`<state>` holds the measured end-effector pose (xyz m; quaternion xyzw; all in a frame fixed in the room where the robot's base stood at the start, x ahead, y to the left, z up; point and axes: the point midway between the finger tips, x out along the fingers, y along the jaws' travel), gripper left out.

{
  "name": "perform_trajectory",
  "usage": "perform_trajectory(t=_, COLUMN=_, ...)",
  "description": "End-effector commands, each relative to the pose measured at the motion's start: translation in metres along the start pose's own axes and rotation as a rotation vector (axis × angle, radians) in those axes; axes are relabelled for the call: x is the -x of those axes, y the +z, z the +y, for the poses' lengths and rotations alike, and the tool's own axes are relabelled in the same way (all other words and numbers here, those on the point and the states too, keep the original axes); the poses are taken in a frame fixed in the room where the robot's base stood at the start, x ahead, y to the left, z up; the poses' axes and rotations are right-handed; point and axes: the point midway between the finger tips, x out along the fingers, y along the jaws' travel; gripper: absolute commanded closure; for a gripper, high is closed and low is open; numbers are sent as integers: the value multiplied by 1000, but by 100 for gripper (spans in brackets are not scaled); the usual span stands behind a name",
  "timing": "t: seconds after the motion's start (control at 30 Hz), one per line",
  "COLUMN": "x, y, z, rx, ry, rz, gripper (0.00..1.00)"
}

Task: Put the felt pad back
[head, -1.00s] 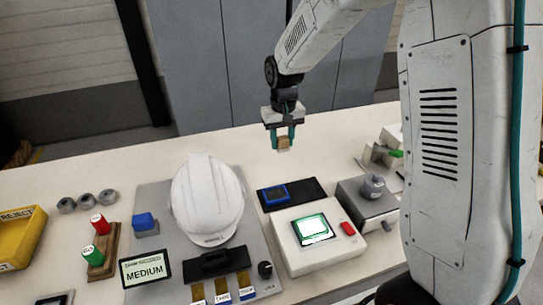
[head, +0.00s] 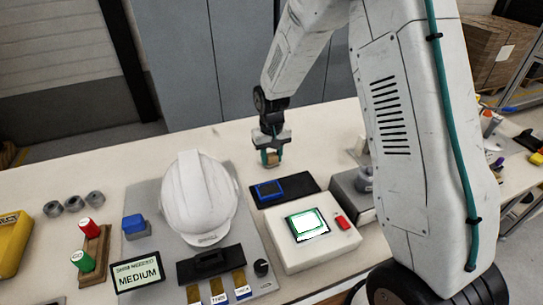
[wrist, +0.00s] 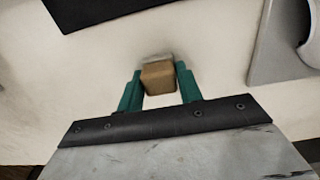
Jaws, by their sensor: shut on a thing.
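My gripper (head: 271,160) is shut on a small tan block, which I take to be the felt pad (wrist: 158,78). In the wrist view the block sits between the teal fingertips, with a pale grey layer showing along its far edge. In the head view the pad is small and partly hidden by the fingers. My gripper hangs low over the back part of the table, behind the black mat (head: 300,187). I cannot tell whether the pad touches the table.
A blue-framed device (head: 269,190) lies on the black mat. Left of it a white helmet (head: 200,200) stands on a grey plate (head: 236,250). A white box with a screen (head: 322,246) is in front. The table behind the helmet is clear.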

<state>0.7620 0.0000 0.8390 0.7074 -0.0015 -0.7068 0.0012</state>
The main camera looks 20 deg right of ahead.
Motion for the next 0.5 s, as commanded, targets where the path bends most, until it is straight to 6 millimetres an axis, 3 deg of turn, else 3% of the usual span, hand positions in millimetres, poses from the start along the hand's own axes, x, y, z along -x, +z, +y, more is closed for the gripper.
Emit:
perform_trajectory(t=0.23, x=-3, y=0, z=0, rx=0, ry=0, rz=0, gripper=86)
perform_trajectory(t=0.27, x=-3, y=0, z=0, rx=0, ry=0, rz=0, gripper=62)
perform_trajectory(t=0.33, x=-3, y=0, z=0, rx=0, ry=0, rz=0, gripper=43)
perform_trajectory(t=0.5, x=-3, y=0, z=0, rx=0, ry=0, rz=0, gripper=43)
